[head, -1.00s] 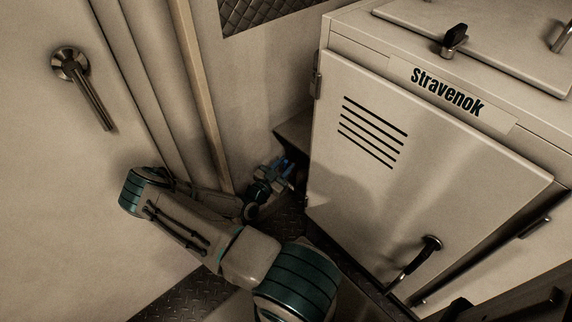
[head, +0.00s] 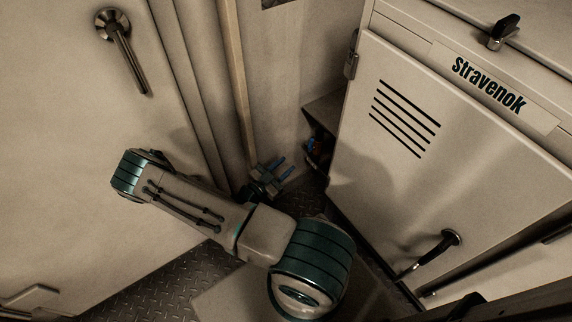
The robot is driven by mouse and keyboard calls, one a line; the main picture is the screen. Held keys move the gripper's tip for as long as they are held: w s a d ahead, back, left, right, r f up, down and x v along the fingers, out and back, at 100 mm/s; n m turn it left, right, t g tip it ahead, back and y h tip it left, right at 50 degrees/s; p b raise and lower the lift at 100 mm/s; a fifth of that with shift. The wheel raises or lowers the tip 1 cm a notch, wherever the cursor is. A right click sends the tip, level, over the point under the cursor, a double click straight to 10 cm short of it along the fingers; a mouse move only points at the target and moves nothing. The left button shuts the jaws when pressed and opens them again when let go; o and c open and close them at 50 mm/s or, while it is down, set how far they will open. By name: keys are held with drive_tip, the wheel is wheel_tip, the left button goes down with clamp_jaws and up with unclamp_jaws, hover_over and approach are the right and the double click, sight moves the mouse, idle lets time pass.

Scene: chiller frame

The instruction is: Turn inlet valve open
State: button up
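My gripper (head: 284,166) is low in the narrow corner left of the cabinet, above the floor. A small red and blue part (head: 318,148) shows in the dark recess behind the cabinet's left edge. It may be the inlet valve, but it is too small and shaded to tell its handle position. The gripper is to its left and lower in the picture, apart from it. The cabinet side hides part of the recess.
The Stravenok cabinet (head: 400,190) stands at right, its slotted door shut, with a black-gripped handle (head: 436,252) sticking out low. A pale door (head: 70,170) with a lever handle (head: 122,50) is at left. Chequered metal floor (head: 160,285) shows between them.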

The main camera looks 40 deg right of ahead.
sight(311, 146)
clamp_jaws()
drive_tip(key=s+d+m+g+b, duration=0.35)
drive_tip(key=d+m+b, duration=0.65)
drive_tip(key=m+b, duration=0.8)
drive_tip(key=shift+w+d+r+m+t+p, duration=0.15)
drive_tip(key=shift+w+m+t+p, duration=0.2)
drive_tip(key=shift+w, duration=0.65)
drive_tip(key=shift+w+d+m+t+p, duration=0.1)
drive_tip(key=shift+w+m+p, duration=0.35)
drive_tip(key=shift+w, duration=0.5)
